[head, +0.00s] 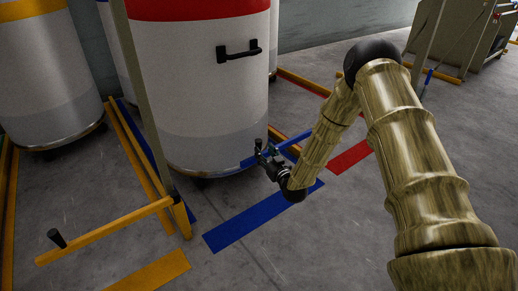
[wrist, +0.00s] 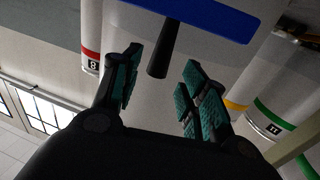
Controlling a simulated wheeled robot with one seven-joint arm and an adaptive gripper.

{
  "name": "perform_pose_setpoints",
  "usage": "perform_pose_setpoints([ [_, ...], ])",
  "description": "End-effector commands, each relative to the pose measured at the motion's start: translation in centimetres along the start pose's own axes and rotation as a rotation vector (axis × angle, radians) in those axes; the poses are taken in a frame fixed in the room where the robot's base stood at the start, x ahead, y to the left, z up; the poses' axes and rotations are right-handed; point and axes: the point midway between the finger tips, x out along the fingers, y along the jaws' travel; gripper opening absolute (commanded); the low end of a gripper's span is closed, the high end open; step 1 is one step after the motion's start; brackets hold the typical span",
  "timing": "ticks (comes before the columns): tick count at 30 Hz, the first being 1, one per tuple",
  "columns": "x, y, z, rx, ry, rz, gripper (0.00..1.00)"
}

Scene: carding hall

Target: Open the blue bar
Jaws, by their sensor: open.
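The blue bar (head: 291,144) runs across in front of the white can with the red band, low near the can's base, partly hidden by my gripper and arm. It also crosses the top of the wrist view (wrist: 205,14), with a black peg (wrist: 165,50) sticking out from it. My gripper (head: 263,154) is at the bar. In the wrist view my gripper (wrist: 160,68) is open, with its teal-padded fingers on either side of the peg. The peg's end lies between the fingers, with gaps visible on both sides.
The white can (head: 205,95) with a black handle (head: 238,51) stands behind the bar. To the left, a yellow bar (head: 105,230) with a black peg (head: 56,239) sticks out over the floor. A blue floor strip (head: 255,218) lies on clear concrete in front.

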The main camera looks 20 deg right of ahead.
Motion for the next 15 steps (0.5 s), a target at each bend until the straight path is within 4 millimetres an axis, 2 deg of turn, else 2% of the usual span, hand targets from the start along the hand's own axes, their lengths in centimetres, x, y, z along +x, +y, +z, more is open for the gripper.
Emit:
perform_pose_setpoints([
  [3,2.0,0.0,0.5,-0.001,0.001,0.0,0.43],
  [9,4.8,-0.1,0.3,0.0,0.001,-0.001,0.43],
  [15,6.1,0.0,0.1,0.0,0.0,-0.001,0.43],
])
